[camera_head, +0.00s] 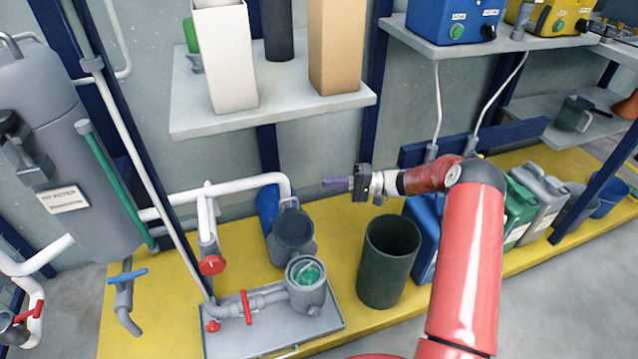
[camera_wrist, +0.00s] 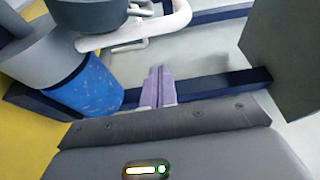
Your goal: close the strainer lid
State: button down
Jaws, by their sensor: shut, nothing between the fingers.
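The strainer (camera_head: 318,300) is a grey round pot on a pipe in the low tray, with its top open and a green basket (camera_head: 308,274) showing inside. A dark grey round piece (camera_head: 292,240) with a small loop on top stands just behind it and looks like the raised lid; I cannot make out its hinge. My gripper (camera_head: 328,183) points left, above and to the right of this piece, apart from it. Its purple fingers (camera_wrist: 158,84) are together and empty in the wrist view. A grey round form (camera_wrist: 85,12) at that view's upper left may be the lid.
A blue cylinder (camera_head: 267,208) stands behind the lid, under a white pipe (camera_head: 240,184). Red-handled valves (camera_head: 247,307) are left of the strainer. A dark green bin (camera_head: 388,262) stands to its right. A shelf (camera_head: 275,114) with tall boxes hangs above my gripper.

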jog(key=s+a+p, duration=0.1)
jog(key=s+a, duration=0.2)
jog(key=a, duration=0.5)
jog(key=shift+s+a, duration=0.25)
jog(key=shift+a, duration=0.15)
jog(key=shift+s, duration=0.1)
